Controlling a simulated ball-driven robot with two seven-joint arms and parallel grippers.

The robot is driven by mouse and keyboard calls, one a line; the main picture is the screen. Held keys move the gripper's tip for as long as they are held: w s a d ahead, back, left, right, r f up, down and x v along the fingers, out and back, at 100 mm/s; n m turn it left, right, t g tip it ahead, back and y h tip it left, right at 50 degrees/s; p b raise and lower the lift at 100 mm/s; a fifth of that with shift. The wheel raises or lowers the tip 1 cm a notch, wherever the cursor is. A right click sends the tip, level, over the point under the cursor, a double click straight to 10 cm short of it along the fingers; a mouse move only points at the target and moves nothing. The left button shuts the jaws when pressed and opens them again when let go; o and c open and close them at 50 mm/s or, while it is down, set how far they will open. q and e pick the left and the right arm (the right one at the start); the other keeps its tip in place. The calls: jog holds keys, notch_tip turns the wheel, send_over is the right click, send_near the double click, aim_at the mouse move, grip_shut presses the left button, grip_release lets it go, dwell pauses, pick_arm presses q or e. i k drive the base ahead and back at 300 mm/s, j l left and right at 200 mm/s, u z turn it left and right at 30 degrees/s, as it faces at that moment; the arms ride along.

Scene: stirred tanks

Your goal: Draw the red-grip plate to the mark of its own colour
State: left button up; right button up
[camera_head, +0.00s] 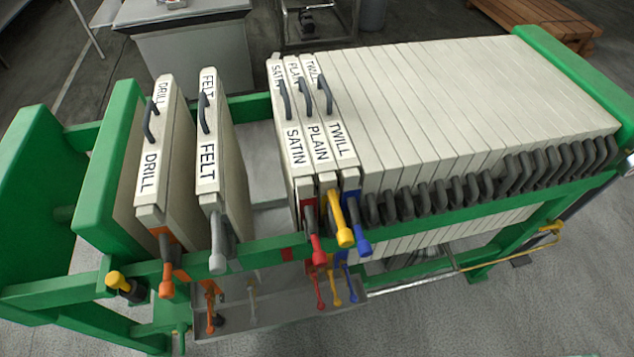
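The red-grip plate (294,150), labelled SATIN, is a pale upright plate in the green filter press frame. Its red grip (319,250) sticks out over the front rail. A red mark (287,254) is on the front rail, a little left of that grip. The plate stands close against the yellow-grip PLAIN plate (318,150), with the blue-grip TWILL plate (342,150) beyond it. A gap lies between the red-grip plate and the FELT plate (208,155) to its left. Neither of my grippers is in view.
The orange-grip DRILL plate (150,165) stands left of FELT. A packed row of pale plates (450,110) fills the frame's right side. A grey tray (270,312) under the front rail mirrors the grips. A wooden bench (545,18) stands at the back right.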

aim_at(306, 194)
jog(key=k+j+z, duration=0.3)
jog(key=k+j, duration=0.15)
jog(key=j, duration=0.2)
jog(key=k+j+z, duration=0.3)
jog(key=k+j, duration=0.5)
